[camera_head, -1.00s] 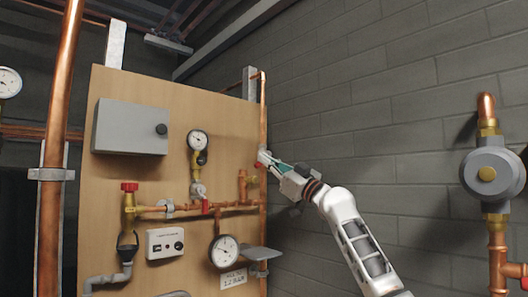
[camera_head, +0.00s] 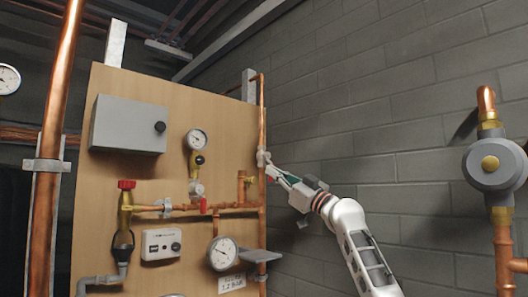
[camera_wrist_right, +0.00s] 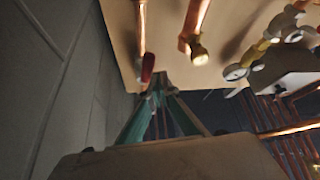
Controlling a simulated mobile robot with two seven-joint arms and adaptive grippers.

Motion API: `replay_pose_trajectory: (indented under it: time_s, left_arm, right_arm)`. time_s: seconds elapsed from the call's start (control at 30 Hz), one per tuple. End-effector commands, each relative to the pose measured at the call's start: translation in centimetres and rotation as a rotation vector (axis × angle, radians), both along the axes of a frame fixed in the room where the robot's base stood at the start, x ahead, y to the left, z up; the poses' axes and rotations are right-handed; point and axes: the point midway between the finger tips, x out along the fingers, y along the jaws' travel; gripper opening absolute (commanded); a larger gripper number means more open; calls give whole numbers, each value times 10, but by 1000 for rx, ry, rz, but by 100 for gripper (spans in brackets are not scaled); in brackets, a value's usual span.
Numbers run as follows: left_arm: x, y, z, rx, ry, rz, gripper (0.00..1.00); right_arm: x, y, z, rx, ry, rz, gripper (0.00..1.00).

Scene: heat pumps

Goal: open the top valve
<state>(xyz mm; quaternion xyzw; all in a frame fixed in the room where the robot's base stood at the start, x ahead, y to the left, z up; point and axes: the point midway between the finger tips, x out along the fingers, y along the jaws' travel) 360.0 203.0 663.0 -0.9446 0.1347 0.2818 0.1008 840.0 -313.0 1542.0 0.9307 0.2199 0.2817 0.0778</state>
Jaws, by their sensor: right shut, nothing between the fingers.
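In the right wrist view, a red valve handle (camera_wrist_right: 148,68) sits on a thin vertical copper pipe (camera_wrist_right: 142,30) at the board's edge. In the head view this pipe (camera_head: 262,120) runs up the right edge of the wooden board, and my gripper seems to hide the handle there. My right gripper (camera_head: 268,170) reaches the pipe from the right. In the wrist view its green-sided fingers (camera_wrist_right: 160,78) meet at the tips, shut and empty, just beside the lower end of the handle. I cannot tell whether they touch it. My left gripper is not in view.
A brick wall (camera_head: 390,110) stands close on the right. A round grey pump (camera_head: 490,165) is at the far right.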

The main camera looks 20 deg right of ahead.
Motion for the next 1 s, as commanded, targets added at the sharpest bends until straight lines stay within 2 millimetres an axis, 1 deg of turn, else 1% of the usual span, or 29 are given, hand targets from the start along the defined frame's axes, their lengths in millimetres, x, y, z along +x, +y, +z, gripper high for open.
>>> replay_pose_trajectory:
  time_s: [0.03,0.3,0.77,0.9,1.0]
  left_arm:
    - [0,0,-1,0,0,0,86]
    - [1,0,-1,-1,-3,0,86]
    - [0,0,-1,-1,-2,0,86]
    - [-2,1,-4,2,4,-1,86]
    - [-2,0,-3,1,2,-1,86]
  right_arm:
    - [3,-2,-6,-1,9,-3,0]
    - [4,-6,-6,0,7,-4,0]
    - [4,-7,-4,1,5,-3,0]
    - [2,-9,-6,0,4,-5,0]
    - [-4,-12,-9,-1,3,-5,0]
